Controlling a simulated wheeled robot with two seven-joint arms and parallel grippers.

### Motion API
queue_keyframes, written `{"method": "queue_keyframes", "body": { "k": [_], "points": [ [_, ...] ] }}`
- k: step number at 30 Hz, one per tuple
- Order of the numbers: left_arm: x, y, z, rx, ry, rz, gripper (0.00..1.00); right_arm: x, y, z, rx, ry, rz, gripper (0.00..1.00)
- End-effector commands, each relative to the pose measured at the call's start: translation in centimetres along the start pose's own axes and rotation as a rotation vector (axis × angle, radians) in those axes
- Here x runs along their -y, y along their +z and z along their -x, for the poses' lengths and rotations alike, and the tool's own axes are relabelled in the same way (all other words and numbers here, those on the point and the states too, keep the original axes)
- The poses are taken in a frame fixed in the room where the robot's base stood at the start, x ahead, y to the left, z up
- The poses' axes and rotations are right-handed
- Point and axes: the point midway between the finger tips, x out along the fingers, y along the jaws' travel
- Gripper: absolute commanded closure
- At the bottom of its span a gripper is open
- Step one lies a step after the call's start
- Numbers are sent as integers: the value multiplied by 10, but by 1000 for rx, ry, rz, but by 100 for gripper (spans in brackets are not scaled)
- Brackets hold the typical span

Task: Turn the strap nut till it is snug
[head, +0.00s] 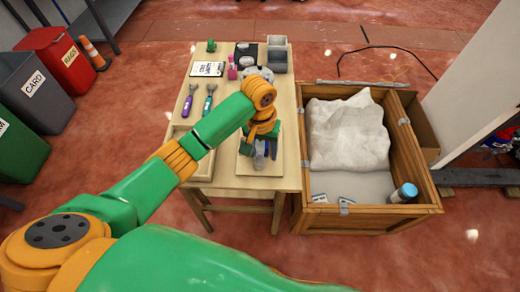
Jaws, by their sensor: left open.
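My left arm comes in from the left and its gripper (261,152) points down over the near right part of the wooden workbench (230,182). The gripper is open. Its dark fingers are above a pale wooden tray (275,170), close around a small bluish-clear part (259,161). The strap nut cannot be made out; the gripper and wrist hide much of that spot. I cannot tell whether the fingers touch anything. My right gripper is not in view.
Two screwdrivers, purple (187,102) and teal (208,101), lie on the bench behind my forearm. A label card (207,69), a grey bin (277,58) and a green part (211,46) stand farther back. A wooden crate (370,218) with white filling stands right of the bench.

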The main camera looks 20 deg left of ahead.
Motion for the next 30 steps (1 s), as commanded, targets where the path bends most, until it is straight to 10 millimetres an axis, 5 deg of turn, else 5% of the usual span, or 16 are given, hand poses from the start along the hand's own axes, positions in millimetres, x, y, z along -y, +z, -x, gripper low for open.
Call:
{"method": "queue_keyframes", "body": {
  "k": [5, 15, 25, 30],
  "points": [
    [14, -18, 30, 12, -54, 96, 43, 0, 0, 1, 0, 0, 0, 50],
    [18, -17, -28, 16, -58, 103, 43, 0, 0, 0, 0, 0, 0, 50],
    [18, -18, -39, 12, -56, 101, 43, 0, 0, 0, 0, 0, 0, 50],
    [18, -18, -39, 12, -56, 101, 86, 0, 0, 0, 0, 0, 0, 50]
  ]
}}
